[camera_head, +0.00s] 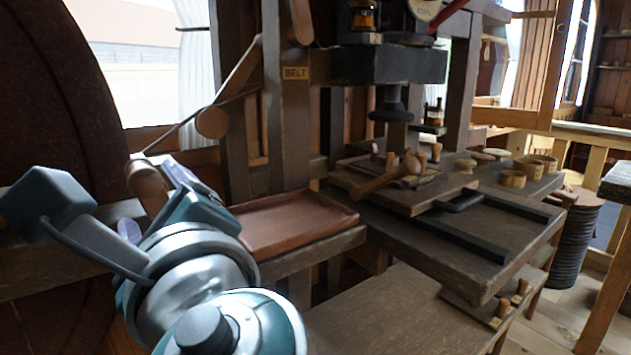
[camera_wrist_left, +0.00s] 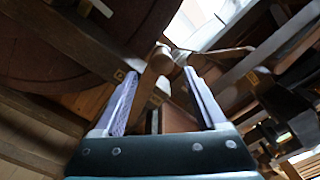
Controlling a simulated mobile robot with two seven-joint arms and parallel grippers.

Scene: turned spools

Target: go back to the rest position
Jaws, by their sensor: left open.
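My left gripper (camera_head: 152,198) is at the left of the head view, in front of the large dark round wheel (camera_head: 60,90). Its two pale purple fingers show partly behind its teal body. In the left wrist view my left gripper (camera_wrist_left: 160,74) is open, its fingers wide apart and nothing held. A round-ended wooden part (camera_wrist_left: 160,58) shows between the fingertips, apparently beyond them; I cannot tell how far. My right gripper is in neither view.
A shallow reddish wooden tray (camera_head: 292,222) sits right of my arm. A dark press (camera_head: 388,66) stands above. A belt post (camera_head: 285,120) rises behind the tray.

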